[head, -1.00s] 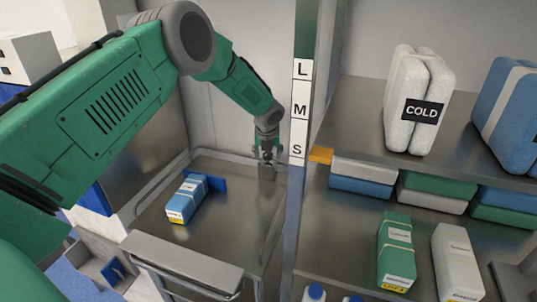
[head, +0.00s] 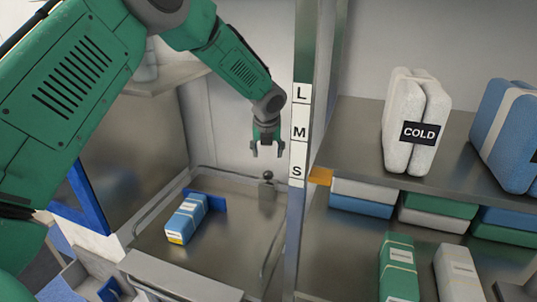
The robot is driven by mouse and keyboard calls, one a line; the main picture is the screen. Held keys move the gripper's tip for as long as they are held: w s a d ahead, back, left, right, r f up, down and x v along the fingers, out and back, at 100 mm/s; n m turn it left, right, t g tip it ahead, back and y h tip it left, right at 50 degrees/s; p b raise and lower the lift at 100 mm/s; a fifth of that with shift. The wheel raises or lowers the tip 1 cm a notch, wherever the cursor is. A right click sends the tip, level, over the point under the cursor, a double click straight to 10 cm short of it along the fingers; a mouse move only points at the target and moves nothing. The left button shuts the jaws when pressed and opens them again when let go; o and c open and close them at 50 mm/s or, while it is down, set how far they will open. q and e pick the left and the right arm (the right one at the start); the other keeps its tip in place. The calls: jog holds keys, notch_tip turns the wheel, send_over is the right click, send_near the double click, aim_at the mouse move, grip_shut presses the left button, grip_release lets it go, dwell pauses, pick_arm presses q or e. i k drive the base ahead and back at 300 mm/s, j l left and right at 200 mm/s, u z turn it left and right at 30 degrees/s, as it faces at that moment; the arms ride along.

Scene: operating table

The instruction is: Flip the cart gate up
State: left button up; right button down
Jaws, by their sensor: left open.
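The metal cart (head: 225,232) stands at lower centre with wire rails at its sides. A flat metal panel (head: 180,277) lies along its near edge; I cannot tell for sure whether this is the gate. A small grey block with a dark round knob (head: 267,176) stands at the cart's far right corner. My left gripper (head: 267,154) is open and empty, pointing down just above the knob and apart from it. My right gripper is out of view.
A blue and white box (head: 186,218) lies on the cart against a blue divider (head: 212,203). A post labelled L, M, S (head: 299,135) stands right of my gripper. Shelves to the right hold a COLD pack (head: 412,110) and boxes (head: 399,265).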

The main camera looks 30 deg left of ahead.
aim_at(185, 284)
jog(key=k+l, duration=0.2)
jog(key=k, duration=0.3)
jog(key=k+l, duration=0.15)
jog(key=k, duration=0.3)
